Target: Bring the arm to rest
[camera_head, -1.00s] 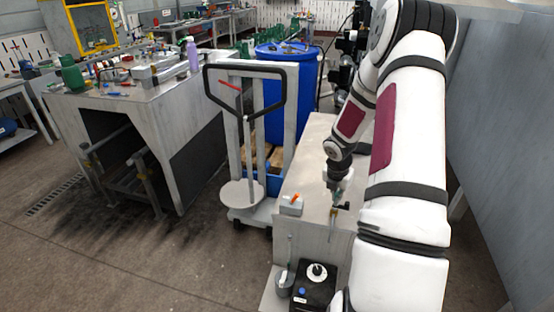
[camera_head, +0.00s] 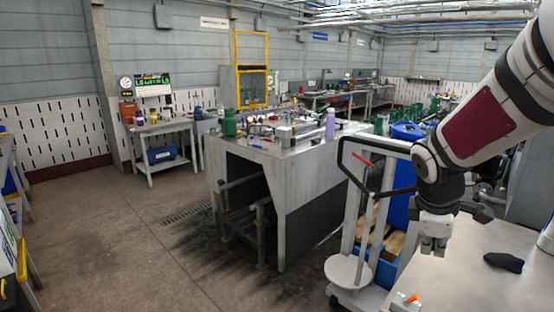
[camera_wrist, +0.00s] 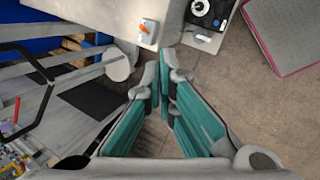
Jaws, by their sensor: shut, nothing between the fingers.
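My gripper (camera_head: 433,246) hangs at the end of my arm on the right of the head view, pointing down beside the near-left edge of the grey table (camera_head: 455,285). In the wrist view its teal-padded fingers (camera_wrist: 165,78) come together at the tips, with nothing held between them. The arm is bent at the elbow, with its upper part running out of the picture at the upper right.
A dark object (camera_head: 504,262) lies on the grey table. A small box with an orange switch (camera_head: 405,301) is at its edge. Open floor (camera_head: 130,235) lies left.

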